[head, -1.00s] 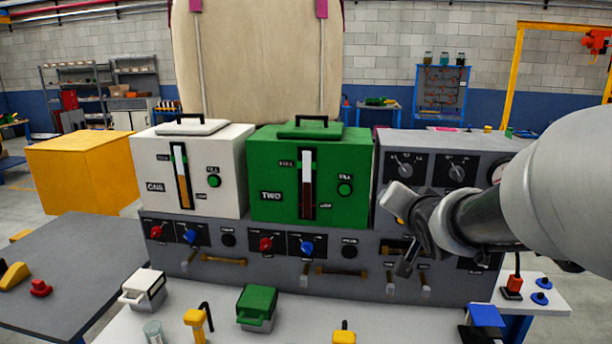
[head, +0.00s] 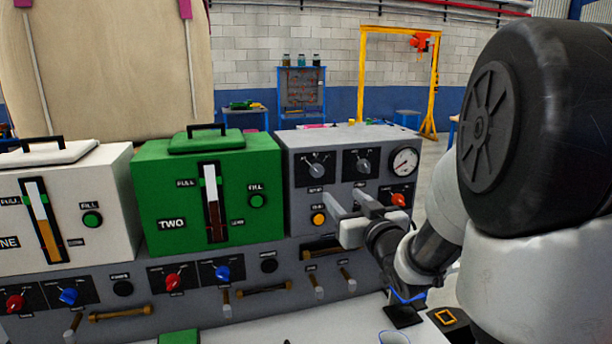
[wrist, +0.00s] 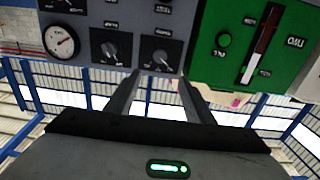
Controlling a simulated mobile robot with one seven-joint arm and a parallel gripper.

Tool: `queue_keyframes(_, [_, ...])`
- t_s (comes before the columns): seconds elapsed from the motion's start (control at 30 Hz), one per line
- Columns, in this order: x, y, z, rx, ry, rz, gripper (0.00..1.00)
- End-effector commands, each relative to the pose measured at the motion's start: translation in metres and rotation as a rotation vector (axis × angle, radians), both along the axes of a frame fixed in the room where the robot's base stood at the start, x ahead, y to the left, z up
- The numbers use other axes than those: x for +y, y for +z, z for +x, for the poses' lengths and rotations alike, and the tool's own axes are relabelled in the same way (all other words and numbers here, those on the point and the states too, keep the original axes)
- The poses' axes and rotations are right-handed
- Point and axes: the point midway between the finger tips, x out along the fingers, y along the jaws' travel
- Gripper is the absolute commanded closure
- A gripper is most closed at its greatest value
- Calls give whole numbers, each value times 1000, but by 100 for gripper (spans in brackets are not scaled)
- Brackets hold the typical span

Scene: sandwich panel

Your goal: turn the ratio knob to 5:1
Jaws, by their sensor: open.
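The grey control box carries two black dial plates with grey pointer knobs: a left knob (head: 316,170) and a right knob (head: 363,165). Their labels are too small to read, so I cannot tell which is the ratio knob. My gripper (head: 343,207) is open and empty in front of the box, lower than both knobs in the head view. In the wrist view, which is upside down, the left knob (wrist: 160,55) appears just beyond my gripper (wrist: 158,80), between its fingers. The right knob (wrist: 110,48) is beside it. No contact shows.
A gauge (head: 405,161), a red knob (head: 398,199) and an orange button (head: 319,219) share the panel. The green tank (head: 165,200) stands close left, the white tank (head: 105,190) beyond. Brass handles and levers stick out below.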

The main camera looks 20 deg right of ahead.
Motion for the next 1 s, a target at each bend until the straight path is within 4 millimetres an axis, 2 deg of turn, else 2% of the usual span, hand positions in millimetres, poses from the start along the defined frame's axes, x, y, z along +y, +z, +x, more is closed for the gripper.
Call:
queue_keyframes(0.17, [1,0,30,0,2,4,51])
queue_keyframes(0.5, [1,1,105,1,2,6,51])
queue_keyframes(0.7, [1,0,143,2,1,6,51])
queue_keyframes(0.83, [1,0,158,2,1,5,51])
queue_keyframes(1.0, [0,0,167,2,0,4,51])
